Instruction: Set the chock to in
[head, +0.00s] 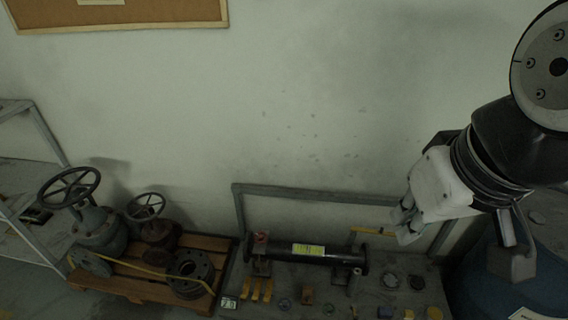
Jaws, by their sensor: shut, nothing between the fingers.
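My gripper (405,230) is at the right of the head view, in front of the wall and above the right end of the bench. A dark pipe piece with a yellow label (308,250) lies across the bench. My gripper is apart from all of these.
A wooden pallet (140,292) at left holds two valves with handwheels (70,187) and a flanged part (190,270). Grey shelving (45,135) stands far left. A grey rail frame (300,190) runs behind the bench. A blue drum (500,290) stands at right. Small parts lie along the bench front.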

